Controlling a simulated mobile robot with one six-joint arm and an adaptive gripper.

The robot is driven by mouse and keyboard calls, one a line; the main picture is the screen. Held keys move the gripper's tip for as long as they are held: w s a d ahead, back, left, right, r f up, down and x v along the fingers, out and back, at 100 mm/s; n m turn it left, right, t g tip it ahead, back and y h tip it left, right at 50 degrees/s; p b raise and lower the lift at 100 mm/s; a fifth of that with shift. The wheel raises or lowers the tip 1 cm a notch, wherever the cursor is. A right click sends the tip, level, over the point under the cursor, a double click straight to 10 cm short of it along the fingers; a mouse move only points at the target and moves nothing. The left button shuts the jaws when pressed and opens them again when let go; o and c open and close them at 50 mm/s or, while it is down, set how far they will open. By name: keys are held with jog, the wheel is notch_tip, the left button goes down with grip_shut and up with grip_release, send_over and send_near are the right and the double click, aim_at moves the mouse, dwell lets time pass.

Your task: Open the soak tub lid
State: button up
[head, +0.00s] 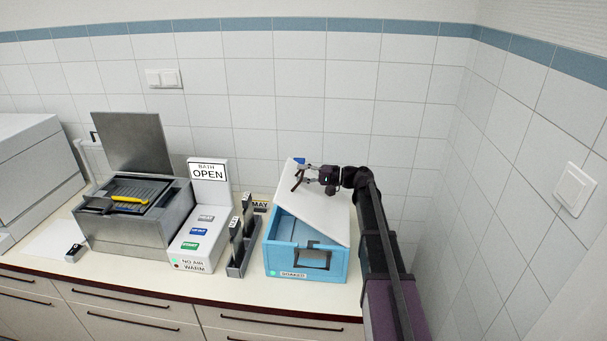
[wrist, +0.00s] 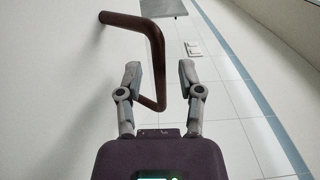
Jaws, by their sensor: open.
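The soak tub (head: 327,267) is a light blue box near the right end of the counter, labelled "SOAKER" on its front. Its white lid (head: 318,215) is tilted up, and part of the blue inside shows below the lid's edge. A brown bent handle (head: 297,180) stands out from the lid near its upper end. My gripper (head: 308,174) is open at this handle. In the wrist view the handle (wrist: 155,42) runs down between the open fingers of my gripper (wrist: 159,75); I cannot tell whether they touch it. The lid's white face (wrist: 50,90) fills the left.
Left of the tub stand a dark tool rack (head: 240,258) and a white control box (head: 200,240) with buttons and an "OPEN" sign. A grey metal bath (head: 150,232) has its lid up and a yellow-handled item in it. Tiled walls close the back and right.

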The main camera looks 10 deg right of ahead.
grip_shut()
jog(key=shift+a+r, duration=0.1)
dwell(0.5)
